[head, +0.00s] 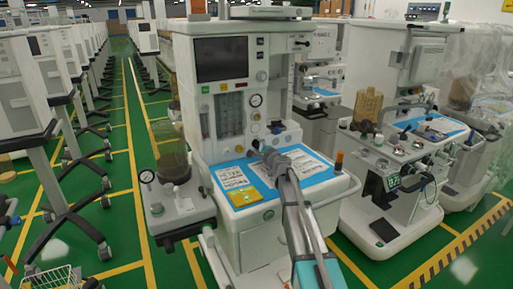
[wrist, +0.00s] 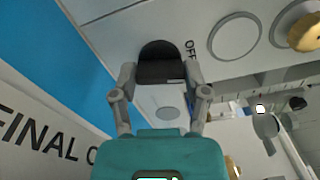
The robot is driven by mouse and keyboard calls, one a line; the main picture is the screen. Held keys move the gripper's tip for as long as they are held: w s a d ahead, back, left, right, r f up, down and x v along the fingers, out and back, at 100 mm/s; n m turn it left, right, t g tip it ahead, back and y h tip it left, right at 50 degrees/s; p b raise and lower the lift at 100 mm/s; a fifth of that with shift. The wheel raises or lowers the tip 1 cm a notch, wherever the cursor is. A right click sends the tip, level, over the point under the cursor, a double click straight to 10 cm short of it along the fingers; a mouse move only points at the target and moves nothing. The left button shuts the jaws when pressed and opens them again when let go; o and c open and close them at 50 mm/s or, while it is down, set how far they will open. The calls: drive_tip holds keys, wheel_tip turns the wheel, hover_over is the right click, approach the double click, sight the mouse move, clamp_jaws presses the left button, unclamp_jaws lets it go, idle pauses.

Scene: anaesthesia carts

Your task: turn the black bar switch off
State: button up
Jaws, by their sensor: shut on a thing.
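The black bar switch (wrist: 159,50) shows in the wrist view as a dark rounded knob on the pale machine panel. The letters "OFF" (wrist: 190,50) are printed just right of it. My gripper (wrist: 160,75) has one finger on each side of the switch's near end and is shut on it. In the head view my gripper (head: 268,153) reaches the lower front panel of the middle anaesthesia cart (head: 285,212), above its worktop. There the switch is too small and covered to make out clearly. The exact angle of the bar is hard to tell.
A round panel ring (wrist: 235,36) and a brass-coloured knob (wrist: 306,32) lie right of the switch. A blue mat with papers (head: 237,197) covers the worktop under my arm. A glass canister (head: 170,150) stands left; another cart (head: 385,190) stands close on the right.

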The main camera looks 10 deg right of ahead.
drive_tip(key=shift+s+a+n, duration=0.1)
drive_tip(key=shift+n, duration=0.65)
drive_tip(key=shift+s+a+n, duration=0.1)
drive_tip(key=shift+n, duration=0.65)
drive_tip(key=o, duration=1)
drive_tip(key=shift+o, duration=0.8)
drive_tip(key=shift+w+d, duration=0.1)
drive_tip(key=v, duration=1.2)
